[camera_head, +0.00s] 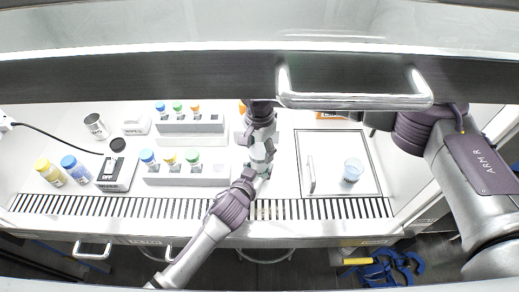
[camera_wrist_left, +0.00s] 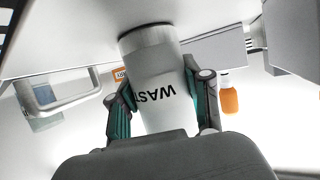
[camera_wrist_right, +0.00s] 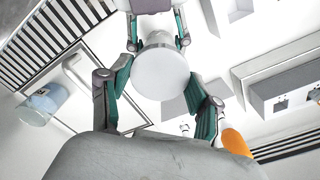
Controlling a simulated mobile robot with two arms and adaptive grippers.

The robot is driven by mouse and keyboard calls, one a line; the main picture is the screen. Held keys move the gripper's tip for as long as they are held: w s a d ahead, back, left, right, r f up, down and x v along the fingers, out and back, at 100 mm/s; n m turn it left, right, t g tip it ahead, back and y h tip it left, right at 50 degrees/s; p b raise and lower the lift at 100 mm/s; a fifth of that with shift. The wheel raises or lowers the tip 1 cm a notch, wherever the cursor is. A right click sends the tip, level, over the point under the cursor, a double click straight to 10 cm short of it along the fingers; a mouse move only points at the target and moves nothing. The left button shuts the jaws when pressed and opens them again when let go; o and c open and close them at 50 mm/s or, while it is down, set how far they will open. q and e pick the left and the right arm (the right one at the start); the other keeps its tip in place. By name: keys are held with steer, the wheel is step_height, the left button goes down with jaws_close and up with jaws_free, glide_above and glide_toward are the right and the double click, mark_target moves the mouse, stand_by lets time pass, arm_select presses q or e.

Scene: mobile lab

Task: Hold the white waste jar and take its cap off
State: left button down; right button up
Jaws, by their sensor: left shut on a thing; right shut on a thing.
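My left gripper (camera_head: 262,168) is shut on the jar's body, one finger on each side. The jar's round white cap (camera_wrist_right: 160,73) shows from above in the right wrist view. My right gripper (camera_head: 259,146) is over the jar and shut on the cap, with its fingers at opposite sides of the rim. In the head view the grippers hide most of the jar. Whether the cap is loose cannot be told.
Two tube racks (camera_head: 188,181) with colour-capped tubes stand left of the grippers. An orange-capped bottle (camera_wrist_right: 235,143) is close beside my right gripper. A beaker (camera_head: 352,171) stands on the right. The hood sash handle (camera_head: 352,100) crosses in front of my right arm.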

mark_target(260, 151)
steer(key=shift+r, duration=0.2)
steer(key=shift+r, duration=2.05)
arm_select(q)
steer(key=shift+c, duration=2.1)
jaws_free()
